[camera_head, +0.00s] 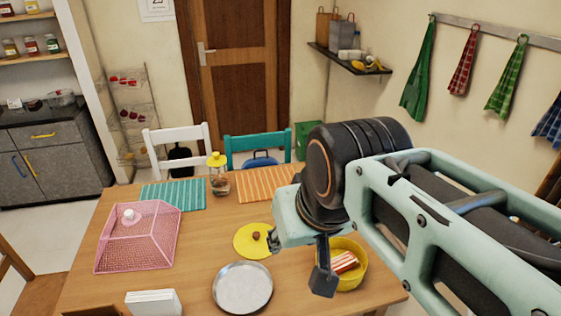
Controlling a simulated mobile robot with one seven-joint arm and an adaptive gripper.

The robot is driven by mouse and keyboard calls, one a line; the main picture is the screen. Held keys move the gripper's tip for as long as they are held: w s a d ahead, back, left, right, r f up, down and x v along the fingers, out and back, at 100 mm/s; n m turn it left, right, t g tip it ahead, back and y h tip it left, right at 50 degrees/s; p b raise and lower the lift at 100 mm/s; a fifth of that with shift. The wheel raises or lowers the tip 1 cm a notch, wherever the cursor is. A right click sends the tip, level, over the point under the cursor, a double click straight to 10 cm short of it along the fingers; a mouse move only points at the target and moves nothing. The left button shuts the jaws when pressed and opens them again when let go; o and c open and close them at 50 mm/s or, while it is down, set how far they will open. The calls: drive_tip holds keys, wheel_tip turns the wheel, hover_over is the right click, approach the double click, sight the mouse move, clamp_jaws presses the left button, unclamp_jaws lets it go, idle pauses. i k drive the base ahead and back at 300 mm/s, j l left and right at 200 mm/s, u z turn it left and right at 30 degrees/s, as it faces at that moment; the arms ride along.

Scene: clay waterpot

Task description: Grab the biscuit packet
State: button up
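A red and white striped packet, which looks like the biscuit packet (344,263), lies inside a round yellow bowl (357,279) at the table's right front. My gripper (323,281) hangs in front of the bowl's left side in the picture, just left of the packet. Only one dark fingertip shows clearly, so its opening is hidden. I cannot tell whether it touches the bowl. A yellow lid (245,246) with a brown knob lies flat on the table, left of my gripper.
The wooden table (200,245) also holds a metal plate (243,300), a pink mesh cover (140,250), a yellow-topped jar (219,184), a white block (152,303) and two striped mats. White and teal chairs stand behind it. Bare tabletop lies between the mesh cover and the lid.

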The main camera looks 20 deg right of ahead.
sight(345, 262)
drive_tip(key=z, duration=0.9)
drive_tip(key=i+l+u, duration=0.1)
drive_tip(key=l+u, duration=0.15)
drive_tip(key=j+u, duration=0.1)
drive_tip(key=u, duration=0.25)
drive_tip(key=j+u, duration=0.1)
drive_tip(key=u, duration=0.25)
drive_tip(key=j+u, duration=0.1)
drive_tip(key=u, duration=0.25)
drive_tip(key=z, duration=1.3)
drive_tip(key=l+u, duration=0.3)
drive_tip(key=i+j+z, duration=0.1)
drive_tip(key=i, duration=0.2)
